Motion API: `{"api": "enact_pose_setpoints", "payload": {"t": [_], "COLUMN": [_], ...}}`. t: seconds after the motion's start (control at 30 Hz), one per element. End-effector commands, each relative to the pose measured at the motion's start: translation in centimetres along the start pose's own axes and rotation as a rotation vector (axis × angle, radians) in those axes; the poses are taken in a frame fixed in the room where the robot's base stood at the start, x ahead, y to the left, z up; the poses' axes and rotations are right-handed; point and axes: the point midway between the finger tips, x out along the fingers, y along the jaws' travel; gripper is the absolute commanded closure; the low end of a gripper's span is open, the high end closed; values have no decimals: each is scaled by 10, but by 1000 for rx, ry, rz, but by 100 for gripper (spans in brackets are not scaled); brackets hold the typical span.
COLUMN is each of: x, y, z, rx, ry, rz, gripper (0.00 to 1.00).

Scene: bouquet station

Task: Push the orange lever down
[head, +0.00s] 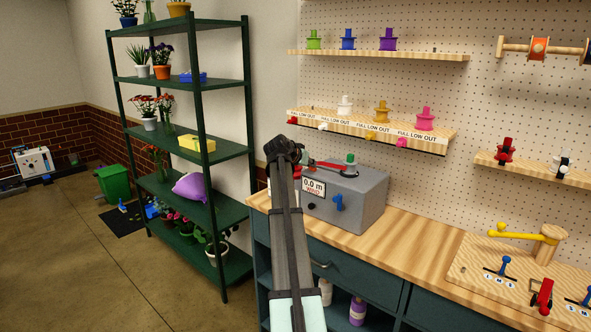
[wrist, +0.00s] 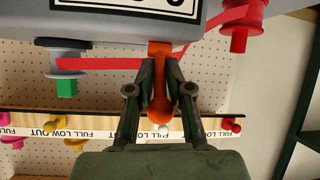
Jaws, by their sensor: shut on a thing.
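The orange lever (wrist: 160,105) shows in the wrist view, a short arm with a rounded end that sticks out from the grey ribbon box (head: 365,195). My gripper (wrist: 160,76) has one finger on each side of it and is shut on it. In the head view my gripper (head: 284,152) is at the left side of the box, and the lever is hidden behind my arm. A red ribbon (wrist: 105,63) runs past the lever between a grey spool with a green knob (wrist: 67,88) and a red spool (wrist: 239,30).
The box stands on a wooden bench (head: 415,245) and has a blue lever (head: 339,202) on its front. A labelled peg shelf (head: 375,127) is on the wall behind. A green plant rack (head: 213,180) stands left. Bench space right of the box is clear.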

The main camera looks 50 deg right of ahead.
Motion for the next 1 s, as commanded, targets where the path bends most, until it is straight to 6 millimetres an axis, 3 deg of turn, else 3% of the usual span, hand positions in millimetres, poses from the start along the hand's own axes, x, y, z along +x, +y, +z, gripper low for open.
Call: {"api": "enact_pose_setpoints", "payload": {"t": [0.4,0.43,0.47,0.83,1.0], "x": [1,1,1,0,-16], "y": [2,2,2,3,3], "z": [-3,-3,-3,-1,0], "rx": [2,1,1,2,1], "ry": [12,12,12,9,9], "rz": [2,2,3,4,3], "gripper": [100,76,65,65,65]}}
